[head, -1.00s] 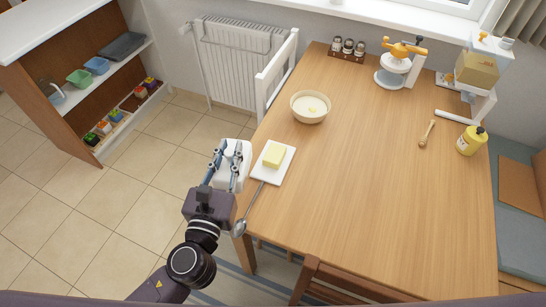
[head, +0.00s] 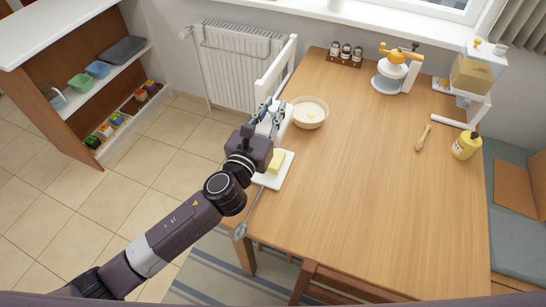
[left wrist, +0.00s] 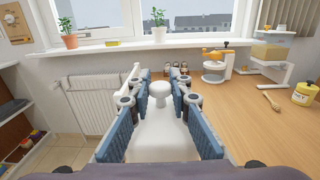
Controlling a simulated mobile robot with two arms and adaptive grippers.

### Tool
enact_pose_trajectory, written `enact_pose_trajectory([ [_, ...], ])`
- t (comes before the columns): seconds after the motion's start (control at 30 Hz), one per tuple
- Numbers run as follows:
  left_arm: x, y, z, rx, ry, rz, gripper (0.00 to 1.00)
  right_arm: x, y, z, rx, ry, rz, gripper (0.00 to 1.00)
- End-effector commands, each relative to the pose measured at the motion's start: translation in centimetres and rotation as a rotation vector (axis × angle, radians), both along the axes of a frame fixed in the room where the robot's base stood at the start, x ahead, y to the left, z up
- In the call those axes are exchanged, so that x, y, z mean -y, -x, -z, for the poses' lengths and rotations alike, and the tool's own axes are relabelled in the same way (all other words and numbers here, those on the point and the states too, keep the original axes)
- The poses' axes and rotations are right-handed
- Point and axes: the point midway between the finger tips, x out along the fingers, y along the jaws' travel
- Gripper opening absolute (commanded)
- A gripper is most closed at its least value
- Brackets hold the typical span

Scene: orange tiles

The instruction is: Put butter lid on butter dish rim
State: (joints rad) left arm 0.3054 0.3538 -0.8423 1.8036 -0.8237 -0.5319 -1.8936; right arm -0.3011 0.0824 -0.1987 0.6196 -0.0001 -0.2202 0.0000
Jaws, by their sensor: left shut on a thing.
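The white butter lid (left wrist: 155,142) with its round knob sits between the blue-padded fingers of my left gripper (left wrist: 158,115) in the left wrist view. In the head view the left gripper (head: 268,118) is shut on the lid over the table's left edge, beyond the butter dish and left of the bowl. The flat white butter dish (head: 268,182) lies on the table's left edge with a yellow block of butter (head: 276,162) on it. My arm hides part of the dish and butter. My right gripper is not in view.
A cream bowl (head: 310,121) stands close to the left gripper. A long-handled spoon (head: 241,231) lies at the table's left edge. A juicer (head: 392,78), a honey dipper (head: 423,138) and a yellow bottle (head: 467,145) stand or lie farther right. The table's middle is clear.

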Motion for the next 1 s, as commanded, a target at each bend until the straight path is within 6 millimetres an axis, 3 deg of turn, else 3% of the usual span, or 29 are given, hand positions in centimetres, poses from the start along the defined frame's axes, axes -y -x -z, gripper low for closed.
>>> enact_pose_trajectory([
  [0.03, 0.0, 0.0, 2.2, -0.005, 0.001, -0.002, 0.00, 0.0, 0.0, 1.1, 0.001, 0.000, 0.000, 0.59],
  [0.3, 0.0, 0.1, 9.7, -0.004, 0.002, -0.002, 0.00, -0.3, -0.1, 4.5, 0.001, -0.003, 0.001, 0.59],
  [0.4, 0.0, 0.0, 11.5, -0.002, 0.002, -0.002, 0.00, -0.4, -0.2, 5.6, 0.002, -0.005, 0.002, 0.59],
  [0.67, -0.1, 0.0, 13.2, 0.001, 0.000, -0.002, 0.00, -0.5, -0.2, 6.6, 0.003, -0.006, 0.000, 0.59],
  [1.0, -0.1, 0.0, 17.1, 0.001, 0.001, -0.002, 0.00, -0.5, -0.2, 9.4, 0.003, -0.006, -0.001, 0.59],
])
